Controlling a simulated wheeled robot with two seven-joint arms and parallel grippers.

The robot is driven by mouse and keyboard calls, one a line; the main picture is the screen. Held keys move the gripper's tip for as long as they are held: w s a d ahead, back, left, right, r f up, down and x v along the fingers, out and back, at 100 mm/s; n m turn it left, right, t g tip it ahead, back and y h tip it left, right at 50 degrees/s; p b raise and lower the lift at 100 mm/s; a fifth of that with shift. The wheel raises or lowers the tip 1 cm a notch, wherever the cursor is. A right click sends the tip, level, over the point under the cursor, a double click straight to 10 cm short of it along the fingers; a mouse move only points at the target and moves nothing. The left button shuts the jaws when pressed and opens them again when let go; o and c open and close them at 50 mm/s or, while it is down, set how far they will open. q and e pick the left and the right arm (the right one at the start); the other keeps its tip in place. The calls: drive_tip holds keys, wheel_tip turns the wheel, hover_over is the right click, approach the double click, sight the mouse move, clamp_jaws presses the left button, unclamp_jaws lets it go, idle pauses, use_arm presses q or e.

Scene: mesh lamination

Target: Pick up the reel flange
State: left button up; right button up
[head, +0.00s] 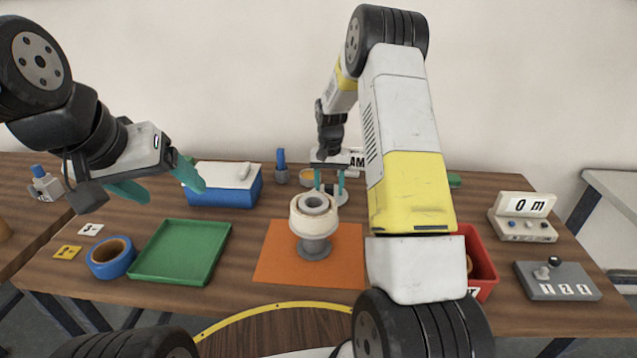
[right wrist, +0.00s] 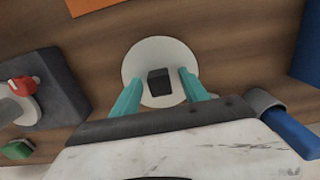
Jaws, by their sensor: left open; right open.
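The reel flange, a white round disc (right wrist: 142,62) with a dark square block at its centre, lies flat on the table in the right wrist view. In the head view it shows partly (head: 343,198) behind the white spool. My right gripper (right wrist: 160,80) is open, with one teal finger on each side of the dark block; contact cannot be told. In the head view this gripper (head: 329,187) points down behind the spool. My left gripper (head: 165,185) is open and empty, held above the table left of the blue box.
A white spool on a grey stand (head: 315,247) stands on an orange mat (head: 277,262), close in front of the flange. A blue box (head: 225,192), green tray (head: 150,272), blue tape roll (head: 97,266) and red bin (head: 484,280) are around it. A blue-handled tool (right wrist: 290,130) stands near my right gripper.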

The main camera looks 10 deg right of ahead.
clamp_jaws()
